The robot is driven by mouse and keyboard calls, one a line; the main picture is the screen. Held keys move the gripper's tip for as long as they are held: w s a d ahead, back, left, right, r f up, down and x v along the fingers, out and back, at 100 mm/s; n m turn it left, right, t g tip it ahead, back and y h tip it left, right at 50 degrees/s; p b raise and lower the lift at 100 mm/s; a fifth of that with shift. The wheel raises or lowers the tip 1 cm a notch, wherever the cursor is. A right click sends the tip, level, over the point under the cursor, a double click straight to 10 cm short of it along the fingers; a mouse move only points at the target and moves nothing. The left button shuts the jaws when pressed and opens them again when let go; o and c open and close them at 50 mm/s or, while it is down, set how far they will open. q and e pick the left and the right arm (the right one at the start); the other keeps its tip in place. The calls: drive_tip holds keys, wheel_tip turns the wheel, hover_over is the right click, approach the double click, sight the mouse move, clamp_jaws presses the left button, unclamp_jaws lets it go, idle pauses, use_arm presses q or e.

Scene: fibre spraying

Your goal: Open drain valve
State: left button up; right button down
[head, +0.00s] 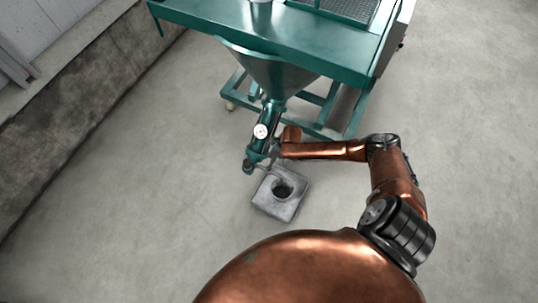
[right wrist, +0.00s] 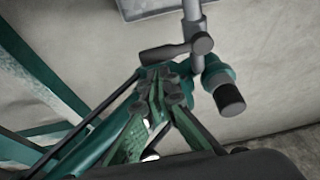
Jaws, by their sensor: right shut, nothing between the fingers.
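The drain valve (head: 250,163) is at the lower end of a slanted green pipe under the hopper. In the right wrist view, a grey lever (right wrist: 176,51) with a rounded end sits at the valve, beside a grey outlet pipe (right wrist: 193,12) and a black-capped green stub (right wrist: 229,98). My right gripper (head: 274,150) reaches the valve from the right. In the right wrist view its fingertips (right wrist: 163,82) are together and empty, just below the lever in the picture; I cannot tell whether they touch it. My left gripper is not in view.
The green machine (head: 280,35) with its hopper (head: 270,72) stands behind the valve. A round white gauge (head: 261,131) is on the pipe. A grey block (head: 288,208) with a round hole sits on the floor below. A concrete wall (head: 75,115) runs along the left. The surrounding floor is clear.

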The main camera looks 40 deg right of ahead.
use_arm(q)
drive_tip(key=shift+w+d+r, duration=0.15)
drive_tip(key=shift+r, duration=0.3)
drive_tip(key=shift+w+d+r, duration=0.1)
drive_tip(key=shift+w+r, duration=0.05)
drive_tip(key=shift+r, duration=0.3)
use_arm(e)
drive_tip(key=shift+w+f, duration=0.15)
drive_tip(key=shift+f, duration=0.35)
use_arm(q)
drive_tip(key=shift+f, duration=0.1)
